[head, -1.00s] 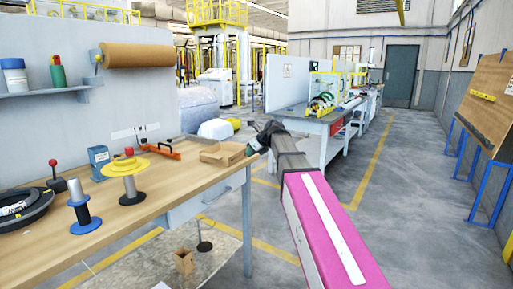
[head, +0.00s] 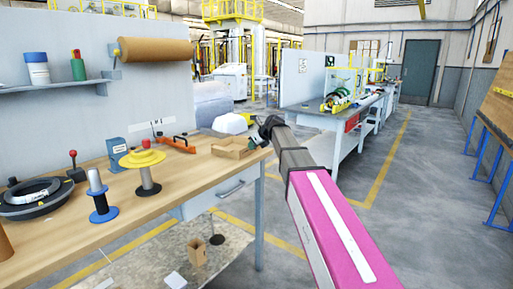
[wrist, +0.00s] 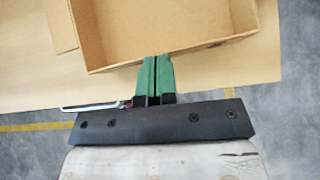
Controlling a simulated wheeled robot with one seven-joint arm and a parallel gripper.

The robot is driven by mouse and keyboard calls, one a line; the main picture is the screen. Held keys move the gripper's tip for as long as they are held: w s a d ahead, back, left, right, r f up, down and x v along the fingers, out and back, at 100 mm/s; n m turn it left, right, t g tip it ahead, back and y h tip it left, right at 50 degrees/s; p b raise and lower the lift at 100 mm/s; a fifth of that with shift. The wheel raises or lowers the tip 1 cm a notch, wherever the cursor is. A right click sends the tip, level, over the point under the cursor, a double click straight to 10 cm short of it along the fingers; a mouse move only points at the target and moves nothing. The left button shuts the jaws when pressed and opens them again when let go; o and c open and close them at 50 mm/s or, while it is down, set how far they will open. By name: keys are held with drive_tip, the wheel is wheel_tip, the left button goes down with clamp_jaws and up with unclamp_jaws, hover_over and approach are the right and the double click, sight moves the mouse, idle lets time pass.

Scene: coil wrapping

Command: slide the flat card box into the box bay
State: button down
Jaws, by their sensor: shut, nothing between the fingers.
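The flat card box (head: 232,153) is a shallow, open-topped brown tray at the right end of the wooden workbench. In the wrist view the box (wrist: 170,58) fills the top, and its inside looks empty. My gripper (head: 255,143) has green fingers and is at the right end of the box. In the wrist view my gripper (wrist: 155,60) is shut, with its fingertips at the box's near wall; they appear to touch it, with nothing between them. I cannot make out the box bay for certain in either view.
A brown card strip (wrist: 60,25) lies left of the box. An orange-handled tool (head: 178,144), a yellow-topped spool (head: 143,160), a blue spool (head: 98,190) and a black coil (head: 40,198) stand on the workbench (head: 190,180). Floor is free to the right.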

hover_over(232, 146)
drive_tip(key=a, duration=0.6)
drive_tip(key=shift+w, duration=0.25)
drive_tip(key=shift+s+d, duration=0.1)
